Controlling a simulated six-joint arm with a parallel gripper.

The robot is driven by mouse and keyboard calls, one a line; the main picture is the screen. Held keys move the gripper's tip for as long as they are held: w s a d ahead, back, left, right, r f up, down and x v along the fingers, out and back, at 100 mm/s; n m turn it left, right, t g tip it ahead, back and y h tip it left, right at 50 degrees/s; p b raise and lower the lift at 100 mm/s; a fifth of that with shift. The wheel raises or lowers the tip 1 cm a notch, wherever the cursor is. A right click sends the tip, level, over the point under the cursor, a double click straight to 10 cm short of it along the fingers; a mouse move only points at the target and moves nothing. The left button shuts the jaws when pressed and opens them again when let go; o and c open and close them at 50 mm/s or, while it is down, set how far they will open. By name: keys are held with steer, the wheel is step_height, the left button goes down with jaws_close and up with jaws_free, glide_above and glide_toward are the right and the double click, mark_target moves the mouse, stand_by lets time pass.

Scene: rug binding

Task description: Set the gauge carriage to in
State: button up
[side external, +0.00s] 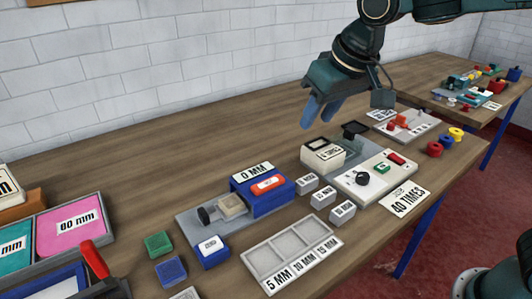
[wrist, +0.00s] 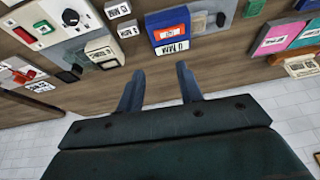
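The likely gauge carriage is a small beige block (side external: 232,205) with a black knob (side external: 207,214), on a grey base plate (side external: 190,227). It sits just left of a blue block (side external: 255,202) labelled "0 MM" with an orange-red top label. No part is marked as the carriage. In the wrist view the blue block (wrist: 168,45), the beige block (wrist: 199,21) and the knob (wrist: 221,19) show near the top. My gripper (side external: 319,112) is high above the table, behind and right of this fixture. In the wrist view its fingers (wrist: 159,88) are apart and empty.
A cream box (side external: 322,156) and a control panel (side external: 375,180) stand right of the fixture. Small labelled blocks (side external: 323,198) and a compartment tray (side external: 262,256) lie in front. Green (side external: 158,244) and blue (side external: 171,271) blocks are front left. Bare table lies behind the fixture.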

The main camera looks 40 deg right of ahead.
steer(key=w+a+f, duration=0.5)
steer(key=w+a, duration=0.1)
steer(key=a, duration=0.4)
glide_toward(203, 213)
steer(key=v, duration=0.5)
steer(key=shift+w+a+f, duration=0.1)
steer(key=shift+w+f, duration=0.1)
steer(key=shift+w, duration=0.05)
steer(key=x, duration=1.3)
steer(key=shift+f, duration=0.35)
jaws_close()
